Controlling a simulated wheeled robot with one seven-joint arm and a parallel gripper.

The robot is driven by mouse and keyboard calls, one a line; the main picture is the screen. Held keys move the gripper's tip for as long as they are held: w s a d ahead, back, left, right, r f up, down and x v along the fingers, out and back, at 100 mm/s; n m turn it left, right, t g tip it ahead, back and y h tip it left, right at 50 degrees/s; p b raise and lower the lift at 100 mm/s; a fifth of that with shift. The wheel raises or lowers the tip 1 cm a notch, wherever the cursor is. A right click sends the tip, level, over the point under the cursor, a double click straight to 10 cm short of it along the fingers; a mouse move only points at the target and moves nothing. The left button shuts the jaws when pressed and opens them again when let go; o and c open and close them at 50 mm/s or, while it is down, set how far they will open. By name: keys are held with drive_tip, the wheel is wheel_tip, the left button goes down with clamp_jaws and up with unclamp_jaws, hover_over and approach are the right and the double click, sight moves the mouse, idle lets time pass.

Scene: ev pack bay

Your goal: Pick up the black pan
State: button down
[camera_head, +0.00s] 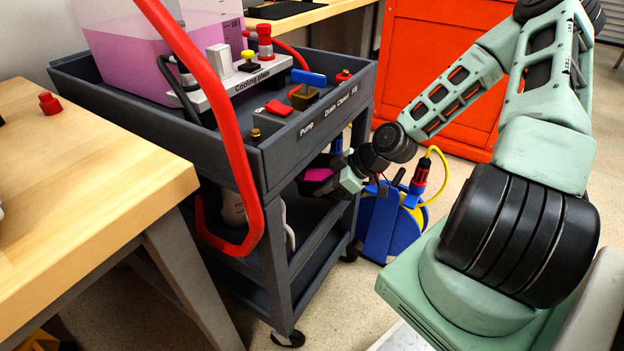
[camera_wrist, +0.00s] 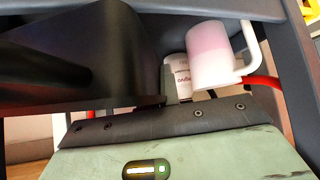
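A large dark object, which looks like the black pan (camera_wrist: 110,60), fills the left of the wrist view, very close to the camera. In the head view, a dark shape at the cart's right end may be the same pan, mostly hidden by the cart and my arm. My gripper (camera_head: 338,188) reaches in at that end, below the top tray. In the wrist view its green body and dark bar lie along the bottom, with the dark object just beyond. The fingertips are hidden there, so I cannot tell whether they are open or touching the pan.
The grey cart (camera_head: 319,250) has posts and shelves close around my gripper. A white jug with pink contents (camera_wrist: 211,55) and a white labelled container (camera_wrist: 178,75) stand beyond it. A red hose (camera_head: 235,150) hangs over the cart. A blue reel (camera_head: 385,228) stands on the floor.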

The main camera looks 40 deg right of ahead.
drive_tip(key=s+d+p, duration=0.3)
drive_tip(key=s+d, duration=0.1)
drive_tip(key=s, duration=0.7)
idle(0.3)
